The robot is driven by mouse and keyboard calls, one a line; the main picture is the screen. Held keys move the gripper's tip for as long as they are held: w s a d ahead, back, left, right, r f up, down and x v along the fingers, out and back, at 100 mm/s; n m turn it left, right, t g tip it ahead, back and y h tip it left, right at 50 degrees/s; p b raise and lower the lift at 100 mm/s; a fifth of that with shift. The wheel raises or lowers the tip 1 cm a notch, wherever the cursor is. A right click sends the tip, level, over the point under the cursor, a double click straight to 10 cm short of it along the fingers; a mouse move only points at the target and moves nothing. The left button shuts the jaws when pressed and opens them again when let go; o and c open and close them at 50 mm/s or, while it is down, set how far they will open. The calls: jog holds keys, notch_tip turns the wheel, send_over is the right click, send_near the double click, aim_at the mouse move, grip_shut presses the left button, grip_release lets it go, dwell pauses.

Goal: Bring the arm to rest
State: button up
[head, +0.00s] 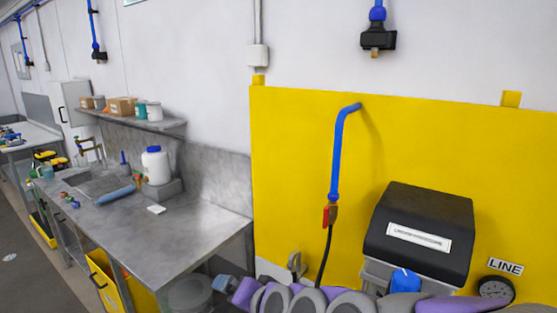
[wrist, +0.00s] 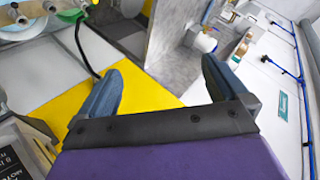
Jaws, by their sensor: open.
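My gripper (wrist: 163,85) shows in the wrist view with its two dark blue fingers spread wide and nothing between them. My purple and grey arm runs along the bottom of the head view, in front of the yellow wall panel (head: 290,150). A small blue-grey part at the arm's left end shows near the bench's right side, but the fingers are not clear there. The wrist view is turned on its side, with the yellow panel (wrist: 140,95) and the white wall behind the fingers.
A black-lidded unit (head: 420,232), a blue pipe with a red-handled valve (head: 330,215) and a gauge (head: 495,289) are by the panel. A metal bench (head: 200,220) on the left holds a white jug (head: 156,167). A shelf (head: 140,121) hangs above it. Floor (head: 25,240) is clear at far left.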

jog(key=s+d+f+n+g+h+b, duration=0.1)
jog(key=s+d+f+g+h, duration=0.2)
jog(key=s+d, duration=0.7)
jog(key=s+d+f+n+g+h+b, duration=0.1)
jog(key=s+d+f+g+h, duration=0.3)
jog(key=s, duration=1.4)
jog(key=d+f+n+g, duration=0.1)
jog(key=d+f+g, duration=0.2)
jog(key=d, duration=0.4)
jog(key=shift+d+f+g, duration=0.25)
jog(key=shift+f+g, duration=0.05)
